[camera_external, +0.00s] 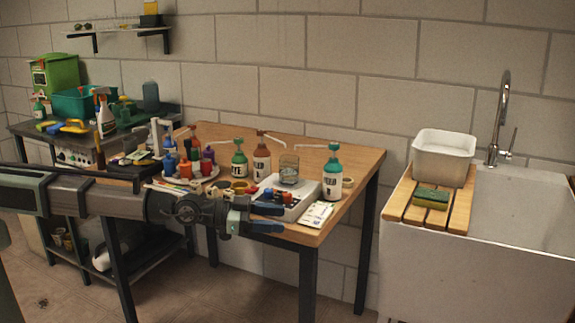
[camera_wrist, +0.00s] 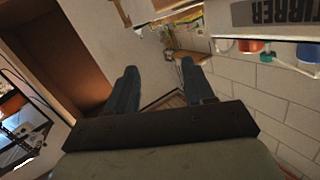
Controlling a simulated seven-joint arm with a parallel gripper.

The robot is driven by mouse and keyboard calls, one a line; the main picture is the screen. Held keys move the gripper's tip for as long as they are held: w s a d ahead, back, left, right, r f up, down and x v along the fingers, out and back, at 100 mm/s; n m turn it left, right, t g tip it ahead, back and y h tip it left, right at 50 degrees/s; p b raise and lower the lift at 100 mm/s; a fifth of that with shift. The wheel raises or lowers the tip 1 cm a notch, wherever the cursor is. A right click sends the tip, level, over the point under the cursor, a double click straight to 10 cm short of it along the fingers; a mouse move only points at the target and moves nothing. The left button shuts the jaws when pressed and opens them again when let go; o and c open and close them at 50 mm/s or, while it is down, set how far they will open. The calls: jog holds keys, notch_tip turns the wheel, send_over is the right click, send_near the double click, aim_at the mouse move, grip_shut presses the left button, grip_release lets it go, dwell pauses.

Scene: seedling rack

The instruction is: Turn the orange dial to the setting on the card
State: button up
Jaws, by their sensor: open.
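The white stirrer box (camera_external: 298,205) stands near the front right of the wooden table, with a glass beaker on top. Small red-orange and blue controls show on its front.
Green-capped bottles (camera_external: 331,172) stand behind and right of the box. A round tray of small bottles (camera_external: 205,176) is to its left. A sink (camera_external: 515,205) with a slatted board is at the right. The table's back right is clear.

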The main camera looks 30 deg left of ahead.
jog(key=w+d+r+n, duration=0.2)
jog(key=d+r, duration=0.3)
jog(key=n+g+y, duration=0.8)
jog(key=n+y, duration=0.6)
jog(key=y, duration=0.1)
send_near(287, 194)
notch_tip(287, 194, down, 9)
jog(key=shift+s+a+r, duration=0.1)
jog(key=shift+s, duration=0.05)
grip_shut()
